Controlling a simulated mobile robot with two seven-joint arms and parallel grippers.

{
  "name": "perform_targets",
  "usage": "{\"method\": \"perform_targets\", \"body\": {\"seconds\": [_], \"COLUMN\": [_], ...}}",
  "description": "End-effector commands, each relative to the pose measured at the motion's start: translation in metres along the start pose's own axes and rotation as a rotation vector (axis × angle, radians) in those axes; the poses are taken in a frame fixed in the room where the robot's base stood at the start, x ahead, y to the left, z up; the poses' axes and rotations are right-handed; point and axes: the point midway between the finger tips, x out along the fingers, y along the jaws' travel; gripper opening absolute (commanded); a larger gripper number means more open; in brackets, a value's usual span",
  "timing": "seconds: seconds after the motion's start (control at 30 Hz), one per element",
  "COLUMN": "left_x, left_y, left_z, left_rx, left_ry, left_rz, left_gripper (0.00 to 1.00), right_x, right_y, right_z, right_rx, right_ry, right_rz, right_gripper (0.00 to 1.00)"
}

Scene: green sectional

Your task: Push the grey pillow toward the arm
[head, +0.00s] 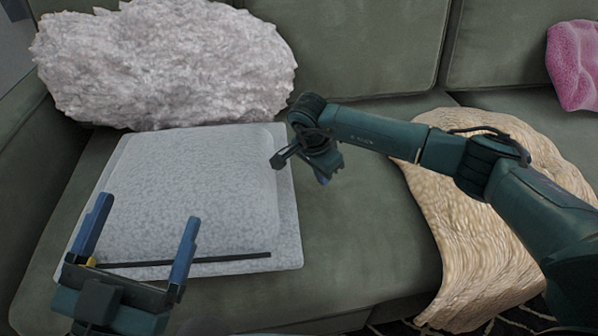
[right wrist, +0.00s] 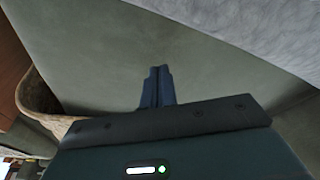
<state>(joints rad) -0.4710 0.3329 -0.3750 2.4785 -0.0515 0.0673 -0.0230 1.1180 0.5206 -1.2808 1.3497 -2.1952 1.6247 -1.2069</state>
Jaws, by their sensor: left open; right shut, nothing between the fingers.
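The grey pillow (head: 190,185), a flat pale blue-grey square with a wide flange, lies on the left seat of the green sofa. Its edge also shows at top right in the right wrist view (right wrist: 262,30). The sofa's left arm (head: 50,165) rises to the left of the pillow, with a strip of seat between. My left gripper (head: 148,209) is open and empty, over the pillow's front left part; I cannot tell whether it touches. My right gripper (head: 323,180) is shut and empty, just right of the pillow; its closed fingers show in the right wrist view (right wrist: 158,72).
A fluffy pinkish-white cushion (head: 165,60) leans on the backrest behind the pillow. A beige throw (head: 480,240) drapes over the seat to the right, under my right arm. A pink pillow (head: 575,65) is at far right. Bare seat (head: 355,220) lies between pillow and throw.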

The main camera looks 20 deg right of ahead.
Motion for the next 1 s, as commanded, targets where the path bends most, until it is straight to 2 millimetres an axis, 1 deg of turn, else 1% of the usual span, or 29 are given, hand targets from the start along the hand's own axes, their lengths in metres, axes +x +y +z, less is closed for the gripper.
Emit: {"method": "perform_targets", "body": {"seconds": [0.03, 0.3, 0.57, 0.6, 1.0], "left_x": [-0.003, -0.017, -0.03, -0.028, -0.031], "left_y": [0.002, 0.009, 0.018, 0.015, 0.011], "left_z": [0.005, 0.028, 0.047, 0.043, 0.041], "left_rx": [-0.013, -0.064, -0.111, -0.099, -0.017], "left_ry": [-0.022, -0.116, -0.203, -0.205, -0.249], "left_rz": [-0.003, -0.013, -0.023, -0.024, -0.03], "left_gripper": [0.9, 0.9, 0.9, 0.9, 0.9], "right_x": [0.0, 0.0, -0.002, -0.011, -0.05], "right_y": [0.0, 0.0, 0.0, -0.001, 0.0], "right_z": [0.0, 0.0, 0.0, -0.003, -0.013], "right_rx": [0.0, 0.0, 0.0, 0.0, 0.001], "right_ry": [0.0, 0.0, 0.0, 0.0, 0.001], "right_rz": [0.0, 0.0, -0.001, -0.002, -0.001], "right_gripper": [0.0, 0.0, 0.0, 0.0, 0.0]}}
